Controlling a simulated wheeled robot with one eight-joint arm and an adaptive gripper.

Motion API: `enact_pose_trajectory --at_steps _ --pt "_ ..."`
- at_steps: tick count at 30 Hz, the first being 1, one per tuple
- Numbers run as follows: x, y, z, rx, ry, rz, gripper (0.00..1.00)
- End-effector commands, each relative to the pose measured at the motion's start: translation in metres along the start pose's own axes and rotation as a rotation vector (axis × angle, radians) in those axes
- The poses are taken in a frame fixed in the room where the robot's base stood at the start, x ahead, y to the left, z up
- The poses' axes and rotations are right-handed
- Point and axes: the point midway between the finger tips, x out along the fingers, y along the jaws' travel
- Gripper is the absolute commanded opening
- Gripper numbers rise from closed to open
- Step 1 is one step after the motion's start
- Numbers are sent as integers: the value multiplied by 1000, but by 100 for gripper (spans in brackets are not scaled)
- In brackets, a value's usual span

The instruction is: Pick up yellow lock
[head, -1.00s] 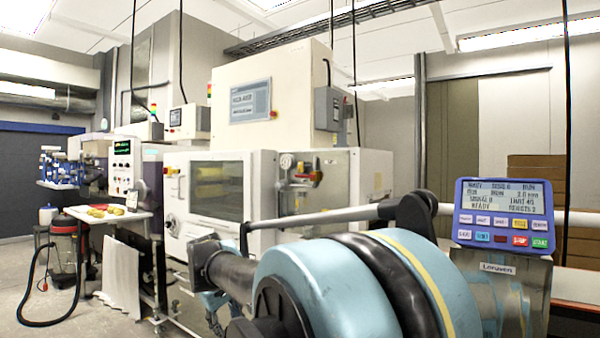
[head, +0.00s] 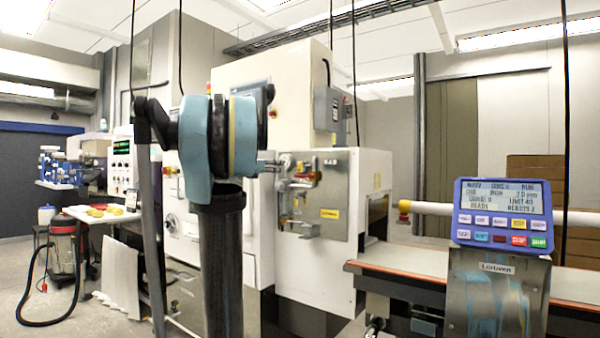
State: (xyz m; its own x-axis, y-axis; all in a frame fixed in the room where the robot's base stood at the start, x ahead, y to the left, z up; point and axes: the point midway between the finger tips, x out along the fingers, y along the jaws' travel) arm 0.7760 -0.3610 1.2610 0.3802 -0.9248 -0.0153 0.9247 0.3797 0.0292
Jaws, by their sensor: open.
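I cannot make out a yellow lock for certain. A cluster of small red, yellow and metal fittings (head: 303,176) sits on the front of the large white machine, just right of my raised arm. The pieces are too small to tell whether one is the lock. My blue arm joint and dark links stand upright in front of the machine and hide part of it.
The large white machine (head: 370,185) fills the middle. A conveyor belt (head: 400,258) and a blue-framed control panel (head: 503,215) are at the right. A small white table (head: 112,217) with yellowish items and a red-and-black vacuum (head: 62,258) stand at the left.

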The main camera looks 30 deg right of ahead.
Motion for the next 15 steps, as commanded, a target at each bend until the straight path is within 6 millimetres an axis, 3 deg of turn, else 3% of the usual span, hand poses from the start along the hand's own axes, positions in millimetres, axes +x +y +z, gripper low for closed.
enact_pose_trajectory --at_steps 5,15 --pt "18 3 6 -36 -17 1 42" --pt "78 3 7 -33 -15 0 42"
